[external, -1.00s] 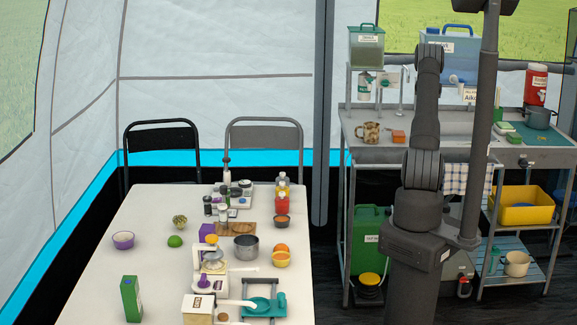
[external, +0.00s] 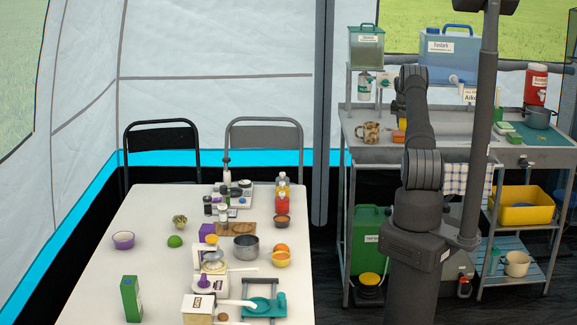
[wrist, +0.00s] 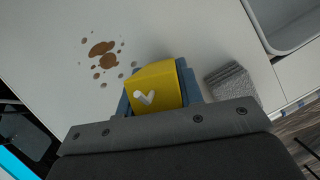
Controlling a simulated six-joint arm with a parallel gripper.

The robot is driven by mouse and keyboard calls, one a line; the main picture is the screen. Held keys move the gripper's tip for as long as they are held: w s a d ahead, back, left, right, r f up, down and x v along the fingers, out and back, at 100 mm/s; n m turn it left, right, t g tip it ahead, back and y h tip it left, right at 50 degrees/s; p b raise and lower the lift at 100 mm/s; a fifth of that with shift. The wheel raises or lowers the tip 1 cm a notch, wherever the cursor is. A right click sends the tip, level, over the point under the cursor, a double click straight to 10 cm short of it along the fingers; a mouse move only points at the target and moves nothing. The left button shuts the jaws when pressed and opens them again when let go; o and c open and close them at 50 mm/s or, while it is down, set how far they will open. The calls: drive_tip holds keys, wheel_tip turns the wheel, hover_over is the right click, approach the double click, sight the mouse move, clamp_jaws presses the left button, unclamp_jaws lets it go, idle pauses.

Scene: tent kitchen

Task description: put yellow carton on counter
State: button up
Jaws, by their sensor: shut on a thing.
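The yellow carton (wrist: 155,85), with a white mark on its face, sits between the blue fingers of my gripper (wrist: 157,92) in the wrist view. My gripper is shut on it. In the external view, a small yellow patch that looks like the carton (external: 402,124) shows beside my arm, over the counter (external: 365,152). My arm hides most of my gripper there. The pale counter also shows beneath the carton in the wrist view (wrist: 190,35). I cannot tell whether the carton touches it.
Brown stains (wrist: 102,50) mark the counter left of the carton.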

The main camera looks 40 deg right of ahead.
drive_tip(key=shift+f, duration=0.15)
drive_tip(key=o, duration=1)
drive_tip(key=shift+o, duration=0.2)
drive_tip(key=v, duration=1.2)
drive_tip(key=shift+s, duration=0.1)
drive_tip(key=x, duration=1.2)
drive_tip(key=shift+r, duration=1.6)
